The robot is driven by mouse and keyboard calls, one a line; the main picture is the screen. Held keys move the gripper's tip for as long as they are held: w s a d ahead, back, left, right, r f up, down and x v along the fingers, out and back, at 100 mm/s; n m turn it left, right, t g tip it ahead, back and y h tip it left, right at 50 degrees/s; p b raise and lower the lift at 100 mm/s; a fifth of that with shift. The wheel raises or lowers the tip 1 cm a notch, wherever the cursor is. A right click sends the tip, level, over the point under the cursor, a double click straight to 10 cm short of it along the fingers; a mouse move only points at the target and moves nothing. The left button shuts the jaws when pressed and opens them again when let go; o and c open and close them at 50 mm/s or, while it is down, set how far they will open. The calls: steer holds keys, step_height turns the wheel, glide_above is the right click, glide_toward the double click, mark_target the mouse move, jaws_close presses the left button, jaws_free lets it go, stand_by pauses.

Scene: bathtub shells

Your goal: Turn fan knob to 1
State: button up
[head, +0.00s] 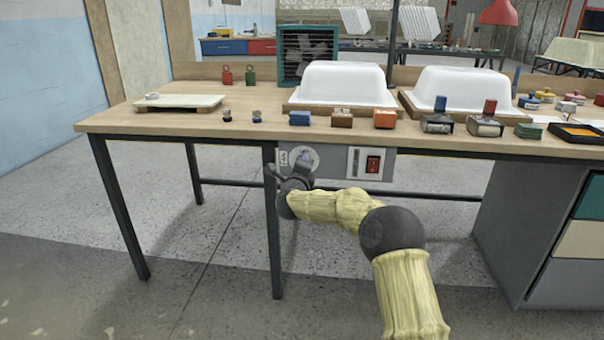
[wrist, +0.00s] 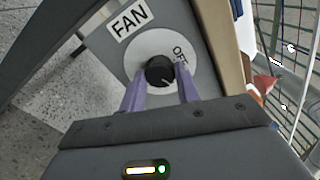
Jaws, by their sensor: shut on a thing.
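The fan knob (wrist: 160,72) is a small black round knob with a light pointer line. It sits on a pale round dial plate (wrist: 138,50) on a grey panel, below a "FAN" label (wrist: 130,20). "OFF" shows on the dial's right side in the wrist view; other marks are hidden. My gripper (wrist: 160,80) has its two purple fingers on either side of the knob, shut on it. In the head view my gripper (head: 302,163) is at the panel under the table's front edge, covering the knob. The teal-framed fan (head: 306,55) stands at the back of the table.
A red rocker switch (head: 373,164) is on the panel to the right of the dial. A table leg (head: 273,230) stands just left below the panel. White tub shells (head: 340,82) and several small blocks are on the tabletop (head: 190,122).

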steer(key=shift+f+m+b, duration=0.15)
steer(key=shift+m+b, duration=0.5)
steer(key=shift+m, duration=0.35)
steer(key=shift+f+m+b, duration=0.15)
steer(key=shift+m+b, duration=0.5)
steer(key=shift+m, duration=0.35)
steer(key=o, duration=1)
steer(key=shift+r, duration=0.2)
steer(key=s+p, duration=0.1)
steer(key=s, duration=0.4)
steer(key=s+p, duration=0.1)
steer(key=s, duration=0.5)
steer(key=s+p, duration=0.2)
steer(key=s, duration=0.4)
steer(key=shift+s+a, duration=0.25)
